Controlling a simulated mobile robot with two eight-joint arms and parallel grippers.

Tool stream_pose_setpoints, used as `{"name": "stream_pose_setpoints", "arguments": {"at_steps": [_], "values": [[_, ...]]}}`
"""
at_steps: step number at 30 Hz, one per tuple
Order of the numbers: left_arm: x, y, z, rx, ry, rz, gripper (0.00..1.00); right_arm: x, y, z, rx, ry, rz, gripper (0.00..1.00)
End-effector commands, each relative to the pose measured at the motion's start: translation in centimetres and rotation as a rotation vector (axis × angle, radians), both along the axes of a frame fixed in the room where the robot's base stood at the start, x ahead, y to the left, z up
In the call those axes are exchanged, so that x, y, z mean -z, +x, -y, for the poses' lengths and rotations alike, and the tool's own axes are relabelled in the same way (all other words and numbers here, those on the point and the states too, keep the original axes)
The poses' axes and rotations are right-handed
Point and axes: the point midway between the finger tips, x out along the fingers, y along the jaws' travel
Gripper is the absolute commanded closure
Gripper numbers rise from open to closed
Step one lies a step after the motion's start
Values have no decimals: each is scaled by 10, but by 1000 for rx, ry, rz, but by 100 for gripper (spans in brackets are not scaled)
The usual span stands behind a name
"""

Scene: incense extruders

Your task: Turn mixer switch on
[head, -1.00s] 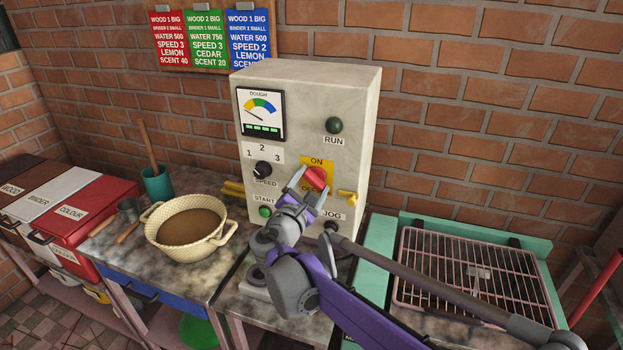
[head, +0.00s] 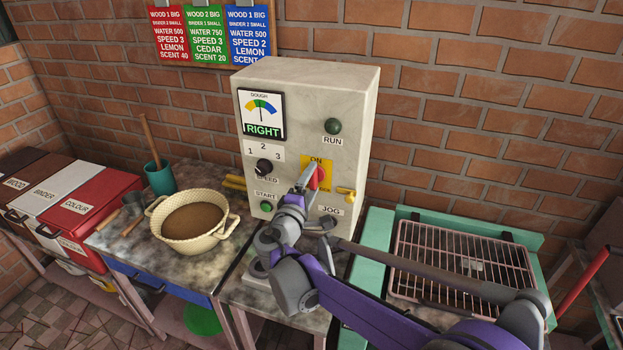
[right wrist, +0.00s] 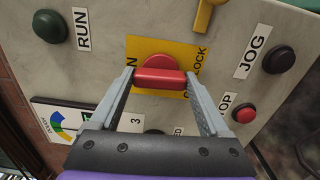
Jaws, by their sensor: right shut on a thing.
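The mixer control box (head: 345,105) is a pale grey cabinet. Its red rotary switch (head: 319,177) sits on a yellow plate marked ON at the top. My right gripper (head: 311,176) is at the front of this switch and partly covers it and the plate's lower text. In the right wrist view, the switch's red bar (right wrist: 160,77) lies between the two fingertips of my right gripper (right wrist: 162,80), which is shut on it. The dough display (head: 262,114) reads RIGHT in green. My left gripper is not in view.
A speed knob (head: 264,166), a green start button (head: 266,206) and a dark green run lamp (head: 332,126) are on the same panel. A yellow lever (head: 346,193) sits right of the switch. A cream pot (head: 193,249) stands left; a wire rack (head: 463,262) lies right.

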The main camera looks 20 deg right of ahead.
Motion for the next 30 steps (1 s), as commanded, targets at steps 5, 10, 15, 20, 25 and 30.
{"name": "stream_pose_setpoints", "arguments": {"at_steps": [5,10,15,20,25,30], "values": [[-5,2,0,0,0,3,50,0,0,0,-1,45,29,76],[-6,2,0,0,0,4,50,0,0,0,-1,63,41,76],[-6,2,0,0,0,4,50,1,0,0,-1,67,44,76],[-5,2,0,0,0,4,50,1,0,0,-1,67,44,76],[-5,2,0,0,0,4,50,1,0,0,-1,66,43,0],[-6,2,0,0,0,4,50,1,0,0,0,65,44,0]]}}
